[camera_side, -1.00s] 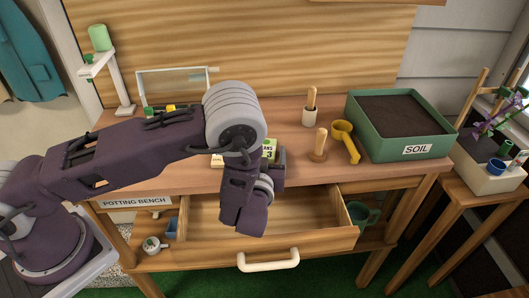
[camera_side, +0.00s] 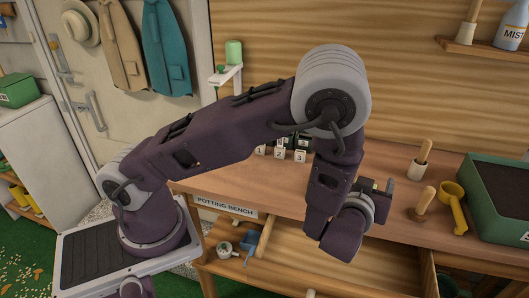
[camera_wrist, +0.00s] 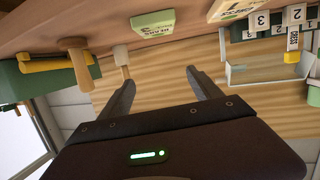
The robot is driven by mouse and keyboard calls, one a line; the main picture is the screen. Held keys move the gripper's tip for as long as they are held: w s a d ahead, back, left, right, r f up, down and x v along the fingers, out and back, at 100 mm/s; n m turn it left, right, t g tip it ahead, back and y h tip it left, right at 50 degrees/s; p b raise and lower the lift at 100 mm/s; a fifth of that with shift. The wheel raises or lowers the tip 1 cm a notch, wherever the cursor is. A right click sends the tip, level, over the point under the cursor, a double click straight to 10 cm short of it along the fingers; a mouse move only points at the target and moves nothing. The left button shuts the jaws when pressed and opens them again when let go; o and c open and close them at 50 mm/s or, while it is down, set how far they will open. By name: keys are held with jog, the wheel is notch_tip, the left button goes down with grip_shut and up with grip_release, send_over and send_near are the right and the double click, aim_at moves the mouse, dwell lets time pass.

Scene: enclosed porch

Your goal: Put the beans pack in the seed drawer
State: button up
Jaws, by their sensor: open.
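In the wrist view my gripper (camera_wrist: 160,76) is open, with nothing between its two dark fingers. In the side view its fingers are hidden behind my wrist. My forearm covers part of the bench in the side view.
Wooden-handled tools (camera_side: 422,205), a yellow scoop (camera_side: 453,203) and a green soil tray (camera_side: 500,200) occupy the bench's right. A blue item (camera_side: 250,247) sits below, left of the drawer.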

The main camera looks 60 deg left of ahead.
jog(key=s+d+r+m+g+h, duration=0.1)
jog(key=s+r+h, duration=0.15)
jog(key=r, duration=0.25)
jog(key=s+d+r+m+g+h, duration=0.1)
jog(key=s+d+r+h, duration=0.1)
jog(key=r+h, duration=0.25)
jog(key=s+d+r+g+h, duration=0.1)
jog(key=s+r+g+h, duration=0.15)
jog(key=r, duration=0.25)
jog(key=s+a+r+m+g, duration=0.1)
jog(key=s+a, duration=0.3)
jog(key=s, duration=0.8)
jog(key=s+a+r+m+g+y, duration=0.1)
jog(key=s+a+m, duration=0.3)
jog(key=s, duration=0.8)
jog(key=shift+a+g, duration=0.35)
jog(key=shift+a, duration=0.05)
jog(key=shift+o, duration=0.5)
